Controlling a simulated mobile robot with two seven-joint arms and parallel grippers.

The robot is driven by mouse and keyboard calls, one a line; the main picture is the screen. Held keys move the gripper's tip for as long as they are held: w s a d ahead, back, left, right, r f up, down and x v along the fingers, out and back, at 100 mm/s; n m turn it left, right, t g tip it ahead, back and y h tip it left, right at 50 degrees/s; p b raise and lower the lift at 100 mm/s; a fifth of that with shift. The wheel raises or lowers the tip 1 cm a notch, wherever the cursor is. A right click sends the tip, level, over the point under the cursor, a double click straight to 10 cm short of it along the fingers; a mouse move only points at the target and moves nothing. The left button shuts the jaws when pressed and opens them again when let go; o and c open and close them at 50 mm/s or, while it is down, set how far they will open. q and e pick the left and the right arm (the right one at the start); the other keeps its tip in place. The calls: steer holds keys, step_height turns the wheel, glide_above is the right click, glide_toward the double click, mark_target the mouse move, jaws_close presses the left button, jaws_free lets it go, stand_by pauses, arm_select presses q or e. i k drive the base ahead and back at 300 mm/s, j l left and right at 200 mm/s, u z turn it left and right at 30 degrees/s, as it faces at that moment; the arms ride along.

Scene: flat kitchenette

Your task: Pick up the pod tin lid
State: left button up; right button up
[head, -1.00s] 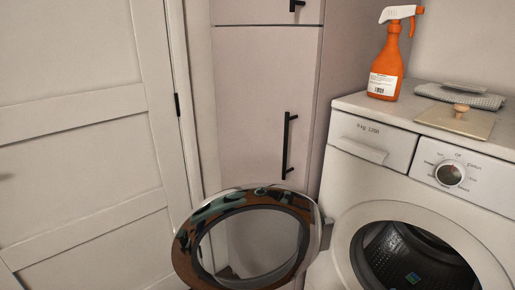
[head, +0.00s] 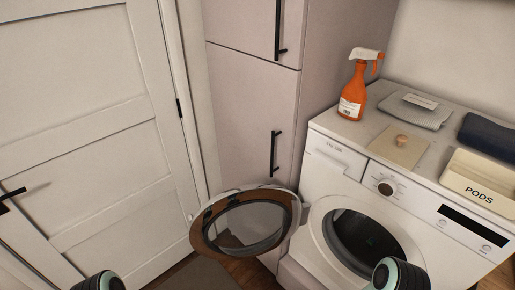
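The pod tin lid (head: 393,153) is a flat beige square with a round wooden knob (head: 401,141). It lies on top of the washing machine, near its front edge. The cream tin marked PODS (head: 479,190) stands to its right on the same top, partly cut off by the picture's right edge. Dark rounded parts of my arms with pale green rings show at the bottom edge, one at left and one at right, well below the lid. No gripper fingers are visible.
The washing machine (head: 318,172) has its round door (head: 212,234) swung open to the left. An orange spray bottle (head: 352,93) stands left of the lid. A folded grey cloth (head: 418,116) lies behind it, and a dark folded cloth (head: 488,137) lies behind the tin.

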mark_target(401, 148)
steer(key=z, duration=1.3)
